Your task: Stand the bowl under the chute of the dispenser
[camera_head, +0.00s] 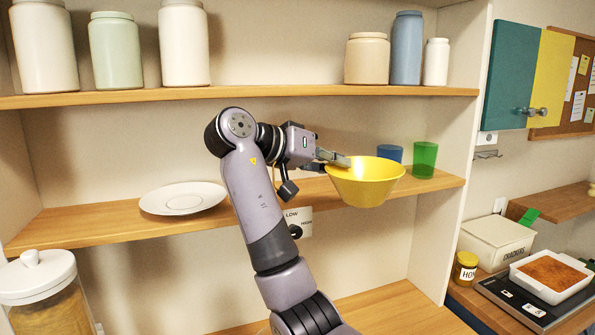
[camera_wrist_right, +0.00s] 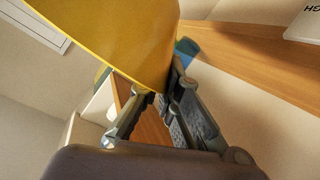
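My right gripper (camera_head: 334,158) is shut on the near-left rim of a yellow bowl (camera_head: 368,188). The bowl is roughly upright and empty as far as I can see, and it overlaps the front edge of the middle shelf in the picture. In the right wrist view the bowl (camera_wrist_right: 125,45) rises from between the fingertips (camera_wrist_right: 152,98) and fills the upper left. I cannot pick out a dispenser or its chute in either view. My left gripper is not in view.
The middle shelf (camera_head: 110,222) holds a white plate (camera_head: 183,198), a blue cup (camera_head: 390,152) and a green cup (camera_head: 425,160). Several jars stand on the upper shelf. A lidded glass jar (camera_head: 45,300) is at lower left. At right are a crackers box (camera_head: 497,240) and a scale (camera_head: 515,295) with a dish.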

